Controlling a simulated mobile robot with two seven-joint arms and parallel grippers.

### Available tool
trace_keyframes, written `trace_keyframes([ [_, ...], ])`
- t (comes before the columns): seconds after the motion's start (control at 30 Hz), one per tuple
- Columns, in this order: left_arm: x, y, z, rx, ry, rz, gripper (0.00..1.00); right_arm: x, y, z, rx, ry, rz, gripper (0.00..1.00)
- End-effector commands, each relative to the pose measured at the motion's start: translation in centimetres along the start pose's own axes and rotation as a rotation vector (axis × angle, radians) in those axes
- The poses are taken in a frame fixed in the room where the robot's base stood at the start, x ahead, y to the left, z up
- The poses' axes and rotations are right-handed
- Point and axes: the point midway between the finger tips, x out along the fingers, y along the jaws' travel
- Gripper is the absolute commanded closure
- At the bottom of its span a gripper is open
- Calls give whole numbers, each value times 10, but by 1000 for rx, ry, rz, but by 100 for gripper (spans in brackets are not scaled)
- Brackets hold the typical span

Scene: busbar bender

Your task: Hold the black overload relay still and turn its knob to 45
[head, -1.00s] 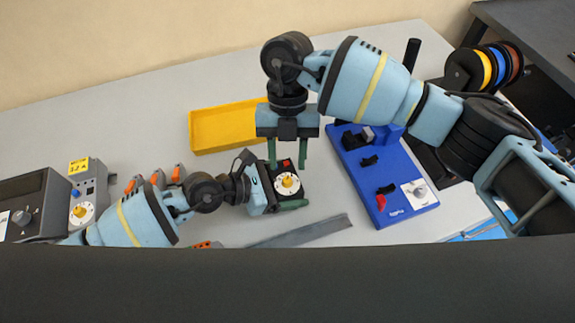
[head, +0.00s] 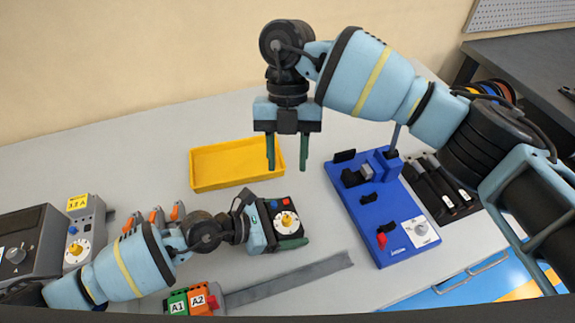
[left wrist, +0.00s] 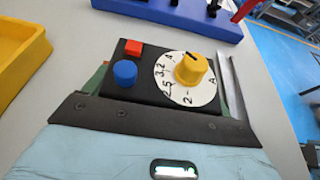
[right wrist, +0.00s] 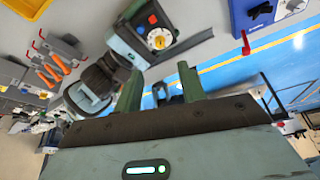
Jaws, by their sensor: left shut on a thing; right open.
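The black overload relay (head: 293,204) lies face up on the table, with a yellow knob (head: 286,219) on a white dial and red and blue buttons. My left gripper (head: 282,222) is shut on the relay, one green finger along its near side. The left wrist view shows the relay (left wrist: 140,85) close up, with 2, 2.5 and 3.2 legible on its dial (left wrist: 174,92); the knob's dark mark points to the dial's far side. My right gripper (head: 286,158) is open and empty, pointing down, beyond the relay in the head view and apart from it.
A yellow tray (head: 205,184) lies behind the relay. A blue bender board (head: 375,225) stands right. A grey rail (head: 290,281) and A1 and A2 terminal blocks (head: 192,301) lie in front. A grey unit labelled 3.2 A (head: 85,235) and orange-tipped parts (head: 155,216) are left.

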Motion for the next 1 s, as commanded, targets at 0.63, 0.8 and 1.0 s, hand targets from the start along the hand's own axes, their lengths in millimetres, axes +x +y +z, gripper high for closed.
trace_keyframes([
  [0.63, 0, 0, 0, 0, 0, 0, 46, 4, -27, -8, 472, 3, 195, 60],
  [0.8, 0, 0, 0, 0, 0, 0, 46, 6, -27, -8, 473, 3, 195, 60],
  [1.0, 0, 0, 0, 0, 0, 0, 46, 28, -23, -7, 472, 5, 193, 60],
])
